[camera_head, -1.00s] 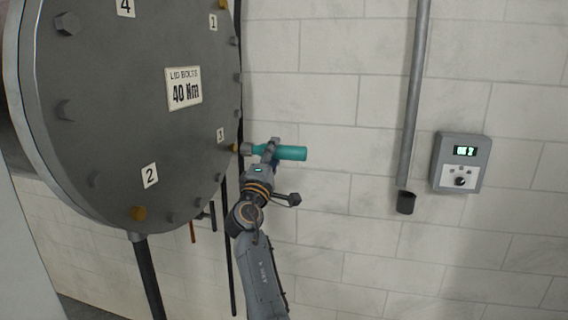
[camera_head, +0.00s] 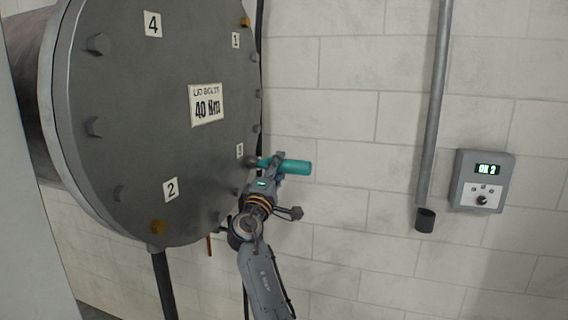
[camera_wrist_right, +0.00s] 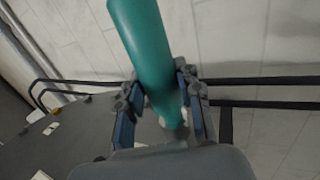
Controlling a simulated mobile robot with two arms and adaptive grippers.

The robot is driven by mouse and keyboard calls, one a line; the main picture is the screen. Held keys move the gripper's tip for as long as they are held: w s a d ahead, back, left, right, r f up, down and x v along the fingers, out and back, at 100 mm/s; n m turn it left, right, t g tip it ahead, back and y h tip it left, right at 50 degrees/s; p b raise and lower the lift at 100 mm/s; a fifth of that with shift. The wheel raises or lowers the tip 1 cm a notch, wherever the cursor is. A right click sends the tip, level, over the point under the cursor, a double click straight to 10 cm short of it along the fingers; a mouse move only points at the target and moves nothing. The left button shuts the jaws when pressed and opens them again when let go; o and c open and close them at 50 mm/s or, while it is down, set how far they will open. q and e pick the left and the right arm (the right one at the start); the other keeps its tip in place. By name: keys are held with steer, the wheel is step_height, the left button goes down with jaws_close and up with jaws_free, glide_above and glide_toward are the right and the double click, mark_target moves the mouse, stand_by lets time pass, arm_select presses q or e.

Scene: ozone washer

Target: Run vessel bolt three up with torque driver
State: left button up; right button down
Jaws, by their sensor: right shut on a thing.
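The teal torque driver (camera_head: 297,167) lies roughly level in my right gripper (camera_head: 277,165), which is shut around it. In the right wrist view, the blue-padded fingers (camera_wrist_right: 158,105) stand either side of the teal body (camera_wrist_right: 148,45). The driver's nose points left at the vessel lid's right edge, beside the label 3 (camera_head: 240,150). Bolt three is not clearly visible; the nose covers its place. I cannot tell whether the nose is fully seated. The round grey vessel lid (camera_head: 140,120) carries a "LID BOLTS 40 Nm" plate (camera_head: 207,104). My left gripper is not in view.
A wall box (camera_head: 482,181) has a green-lit display that seems to read "OK 2". Orange bolts show near label 2 (camera_head: 171,189) and label 1 (camera_head: 236,40); other visible bolts are grey. A vertical pipe (camera_head: 436,110) runs down the pale block wall.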

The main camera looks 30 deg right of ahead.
mark_target(297, 172)
stand_by(0.3)
steer(key=shift+w+a+b, duration=0.15)
steer(key=shift+b, duration=0.35)
stand_by(0.9)
steer(key=shift+w+a+r, duration=0.1)
steer(key=shift+a, duration=0.05)
stand_by(2.1)
steer(key=shift+d, duration=0.2)
steer(key=shift+s+d+p, duration=0.1)
steer(key=shift+s+p, duration=0.25)
steer(key=shift+s, duration=0.05)
steer(key=shift+s+d+p, duration=0.95)
steer(key=shift+s+d, duration=0.8)
steer(key=shift+s, duration=0.1)
